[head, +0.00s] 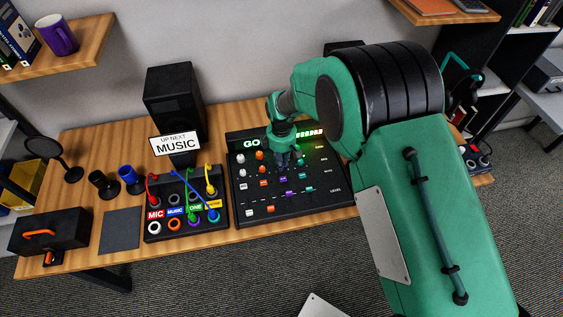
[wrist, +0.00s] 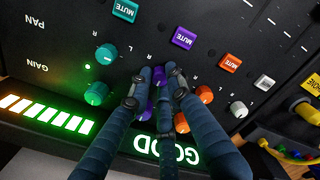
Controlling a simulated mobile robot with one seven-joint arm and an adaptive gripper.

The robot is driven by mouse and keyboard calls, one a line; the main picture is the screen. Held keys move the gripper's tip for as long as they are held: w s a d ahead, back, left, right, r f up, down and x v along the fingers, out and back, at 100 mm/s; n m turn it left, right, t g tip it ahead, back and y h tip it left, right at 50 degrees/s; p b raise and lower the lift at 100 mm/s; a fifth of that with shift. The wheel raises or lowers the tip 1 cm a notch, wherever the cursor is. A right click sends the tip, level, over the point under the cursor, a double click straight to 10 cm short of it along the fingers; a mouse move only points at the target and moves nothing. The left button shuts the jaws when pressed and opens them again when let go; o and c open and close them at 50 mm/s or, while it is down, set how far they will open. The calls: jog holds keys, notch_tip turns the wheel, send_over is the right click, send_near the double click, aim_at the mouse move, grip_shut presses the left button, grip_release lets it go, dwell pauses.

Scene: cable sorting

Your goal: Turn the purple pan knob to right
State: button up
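The black mixer (head: 329,200) stands on the table with rows of white, orange, purple and teal knobs. In the head view my gripper (head: 284,160) points down over its upper rows and hides the purple knobs there. In the wrist view, where the mixer shows upside down, the fingertips of my gripper (wrist: 159,78) are around the purple pan knob (wrist: 158,76), between the teal pan knob (wrist: 106,54) and the orange pan knob (wrist: 205,93). The fingers are drawn close together; firm contact cannot be told. The purple gain knob is mostly hidden behind the fingers. The pan knob's pointer is hidden.
The neighbouring teal gain knob (wrist: 97,93) and orange gain knob (wrist: 181,123) are close to the fingers. A purple mute button (wrist: 184,38) lies beyond. A cable box (head: 185,231) with plugged cables stands left of the mixer.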

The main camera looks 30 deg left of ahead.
jog(key=shift+m+p, duration=0.35)
jog(key=shift+m, duration=0.15)
grip_shut()
jog(key=m+p, duration=0.1)
jog(key=m, duration=0.1)
jog(key=shift+r+m, duration=0.1)
jog(key=shift+m, duration=0.2)
jog(key=m+p, duration=0.2)
jog(key=m, duration=0.3)
jog(key=m+p, duration=0.1)
jog(key=m, duration=0.4)
jog(key=shift+p, duration=0.35)
jog(key=m, duration=0.4)
jog(key=shift+p, duration=0.35)
jog(key=o, duration=0.9)
grip_release()
